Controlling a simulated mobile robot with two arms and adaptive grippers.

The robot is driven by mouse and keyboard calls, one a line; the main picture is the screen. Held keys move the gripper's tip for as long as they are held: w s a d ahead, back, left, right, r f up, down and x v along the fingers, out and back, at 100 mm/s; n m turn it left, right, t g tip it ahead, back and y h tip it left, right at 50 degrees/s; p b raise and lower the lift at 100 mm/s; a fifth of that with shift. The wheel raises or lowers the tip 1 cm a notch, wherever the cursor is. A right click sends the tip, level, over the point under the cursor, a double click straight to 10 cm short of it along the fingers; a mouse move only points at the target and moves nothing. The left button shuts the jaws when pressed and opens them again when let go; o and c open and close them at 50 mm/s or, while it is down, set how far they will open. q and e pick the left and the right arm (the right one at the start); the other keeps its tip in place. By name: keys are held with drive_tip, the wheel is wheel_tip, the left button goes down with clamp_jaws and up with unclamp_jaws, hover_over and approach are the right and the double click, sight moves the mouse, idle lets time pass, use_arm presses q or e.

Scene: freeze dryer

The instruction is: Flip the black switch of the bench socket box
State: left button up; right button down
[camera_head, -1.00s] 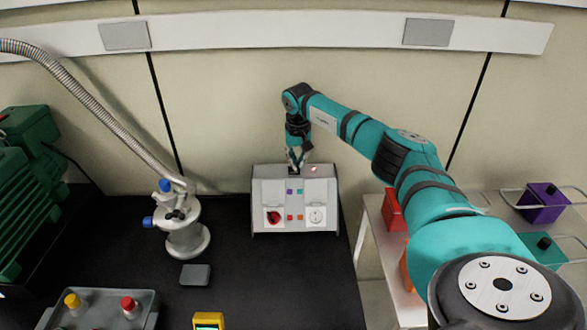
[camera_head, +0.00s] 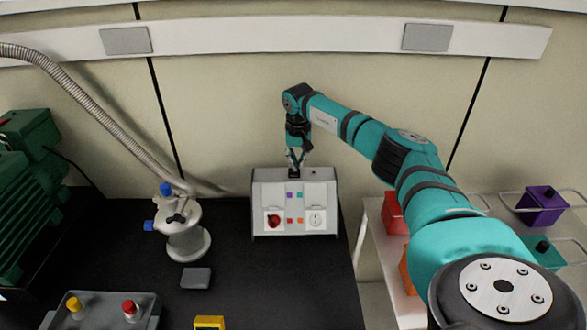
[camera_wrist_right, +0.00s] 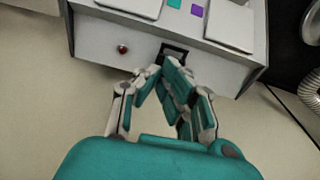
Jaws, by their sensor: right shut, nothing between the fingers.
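The grey bench socket box (camera_head: 326,184) stands at the back of the black bench, with a red rotary knob and a white socket on its front. Its black switch (camera_head: 294,174) is on the top face; in the right wrist view the switch (camera_wrist_right: 174,49) shows in a dark frame, partly covered by my fingertips. My right gripper (camera_head: 295,162) reaches down from above, shut and empty, with its tips at the switch. Whether they touch it I cannot tell. A small red lamp (camera_wrist_right: 122,48) beside the switch looks unlit. My left gripper is not in view.
A metal valve fitting (camera_head: 183,228) with a corrugated hose stands left of the box. A small grey block (camera_head: 195,278), a button panel (camera_head: 100,308) and a yellow device (camera_head: 209,322) lie in front. A white cart (camera_head: 372,225) stands right.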

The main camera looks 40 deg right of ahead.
drive_tip(key=shift+r+p, duration=1.65)
drive_tip(key=shift+r, duration=0.9)
drive_tip(key=shift+f, duration=0.1)
